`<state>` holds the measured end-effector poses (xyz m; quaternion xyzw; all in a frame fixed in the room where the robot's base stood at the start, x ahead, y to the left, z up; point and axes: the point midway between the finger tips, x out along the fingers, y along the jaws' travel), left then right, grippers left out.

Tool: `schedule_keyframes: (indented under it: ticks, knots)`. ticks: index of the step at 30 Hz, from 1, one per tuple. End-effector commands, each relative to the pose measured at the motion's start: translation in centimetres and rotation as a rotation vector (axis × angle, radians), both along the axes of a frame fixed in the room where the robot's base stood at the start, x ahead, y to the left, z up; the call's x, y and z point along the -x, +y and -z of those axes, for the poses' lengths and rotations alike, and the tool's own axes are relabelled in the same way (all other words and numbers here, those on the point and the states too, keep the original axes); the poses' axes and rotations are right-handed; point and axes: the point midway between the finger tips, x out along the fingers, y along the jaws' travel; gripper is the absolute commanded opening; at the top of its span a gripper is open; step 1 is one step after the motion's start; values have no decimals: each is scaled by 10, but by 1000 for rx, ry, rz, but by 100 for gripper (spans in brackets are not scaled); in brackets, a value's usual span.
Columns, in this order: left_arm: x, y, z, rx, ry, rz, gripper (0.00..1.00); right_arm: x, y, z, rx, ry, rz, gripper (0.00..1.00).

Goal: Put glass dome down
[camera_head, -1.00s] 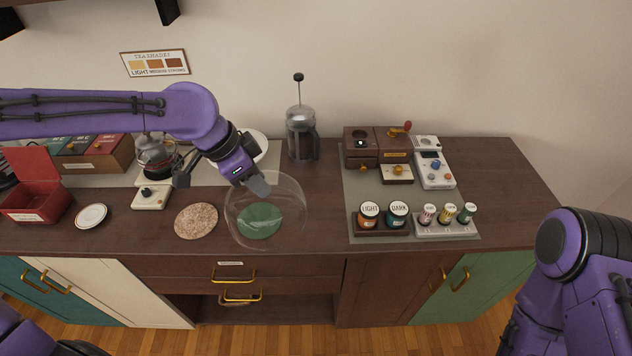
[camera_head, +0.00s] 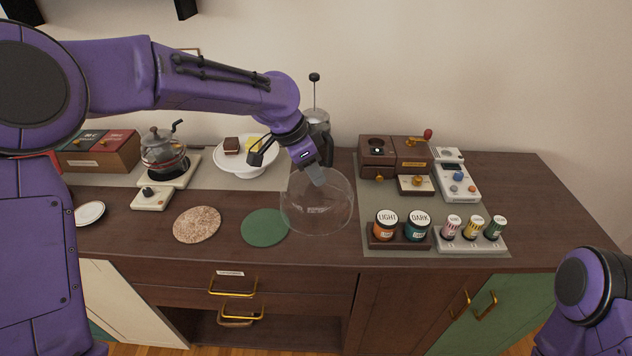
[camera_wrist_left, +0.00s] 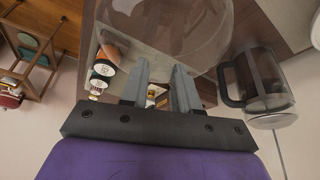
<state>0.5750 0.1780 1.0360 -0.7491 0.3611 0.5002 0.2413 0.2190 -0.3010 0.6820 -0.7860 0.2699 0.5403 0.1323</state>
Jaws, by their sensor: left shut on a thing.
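The clear glass dome (camera_head: 322,212) is at the middle of the counter in the head view, right of the green round mat (camera_head: 265,227). My left gripper (camera_head: 318,178) is shut on the top of the dome. The dome also shows in the left wrist view (camera_wrist_left: 165,28), beyond the fingers of my left gripper (camera_wrist_left: 158,85). I cannot tell whether its rim touches the counter. My right gripper is out of view; only part of my right arm shows at the lower right.
A cork mat (camera_head: 197,224) lies left of the green mat. A white cake stand (camera_head: 252,163) with small cakes stands behind. A French press (camera_head: 317,125) stands behind the dome. A jar rack (camera_head: 398,236) and a wooden grinder box (camera_head: 378,155) stand to the right.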

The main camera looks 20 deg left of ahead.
Motion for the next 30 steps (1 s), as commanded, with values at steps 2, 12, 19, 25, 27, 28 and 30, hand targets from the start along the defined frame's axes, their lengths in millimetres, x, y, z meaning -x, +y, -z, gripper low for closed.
schedule_keyframes:
  ticks: [2,12,19,25,27,28,30]
  knots:
    - [-5,-3,6,0,0,0,0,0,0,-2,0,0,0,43]
    - [-8,-4,41,2,-3,0,0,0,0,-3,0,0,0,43]
    - [-8,-4,44,2,-1,0,0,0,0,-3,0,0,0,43]
    - [-8,-4,48,0,0,0,49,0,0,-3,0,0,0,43]
    - [-8,-4,48,0,0,0,55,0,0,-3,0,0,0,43]
    - [-8,-4,48,0,0,0,55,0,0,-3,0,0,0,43]
    - [-8,-4,48,0,0,0,55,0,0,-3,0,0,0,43]
